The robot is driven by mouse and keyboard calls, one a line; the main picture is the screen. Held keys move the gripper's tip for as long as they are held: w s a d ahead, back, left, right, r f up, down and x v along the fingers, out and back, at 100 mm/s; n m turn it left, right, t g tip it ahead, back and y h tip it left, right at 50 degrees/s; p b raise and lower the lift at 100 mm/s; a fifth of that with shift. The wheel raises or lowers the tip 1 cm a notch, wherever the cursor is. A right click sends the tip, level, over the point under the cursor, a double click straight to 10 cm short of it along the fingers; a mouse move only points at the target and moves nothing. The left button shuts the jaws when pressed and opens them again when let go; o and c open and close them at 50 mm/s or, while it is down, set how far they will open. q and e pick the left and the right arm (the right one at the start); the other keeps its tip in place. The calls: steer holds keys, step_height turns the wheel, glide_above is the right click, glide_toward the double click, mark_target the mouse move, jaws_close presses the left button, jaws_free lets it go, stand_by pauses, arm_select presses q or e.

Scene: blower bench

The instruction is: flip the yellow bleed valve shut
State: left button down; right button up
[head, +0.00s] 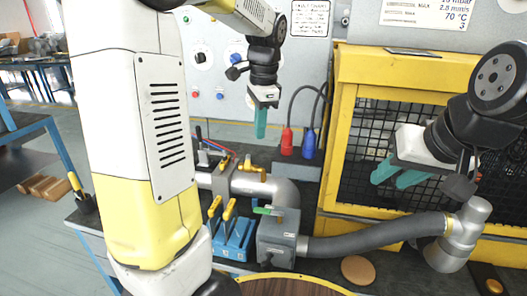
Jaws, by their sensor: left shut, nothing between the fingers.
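Several yellow handles show on the grey pipe assembly, and I cannot tell for certain which is the bleed valve. One yellow lever (223,162) stands on the pipe (243,184) at the left. Two yellow levers (229,209) rise from a blue block (234,240) in front of it. A green handle (262,210) lies on top of a grey box (277,240). My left gripper (261,125) is shut and empty, pointing down above and behind the pipe, touching nothing. My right gripper (397,176) has its teal fingers apart, in front of the yellow cage.
The yellow cage (388,72) with black mesh fills the right. A grey hose (378,236) runs from the grey box to a pipe elbow (464,236). A red plug (287,141) and a blue plug (309,143) stand behind. A round brown disc (358,269) lies in front.

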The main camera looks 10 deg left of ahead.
mark_target(248, 165)
arm_select(q)
steer(key=w+f+m+g+y, duration=0.1)
steer(key=w+f+m+y, duration=0.15)
steer(key=w, duration=0.35)
steer(key=d+x, duration=0.1)
steer(key=x, duration=0.9)
steer(key=shift+a+f+m, duration=0.2)
steer(key=shift+f+m, duration=0.25)
steer(key=shift+f, duration=0.05)
arm_select(e)
steer(key=shift+w+a, duration=0.25)
steer(key=shift+a, duration=0.25)
arm_select(q)
steer(key=shift+s+h, duration=0.2)
steer(key=shift+h, duration=0.05)
steer(key=m, duration=0.1)
steer(key=s+a+m, duration=0.1)
steer(key=m, duration=0.1)
steer(key=shift+a+t, duration=0.25)
steer(key=shift+t, duration=0.05)
steer(key=shift+w+d, duration=0.15)
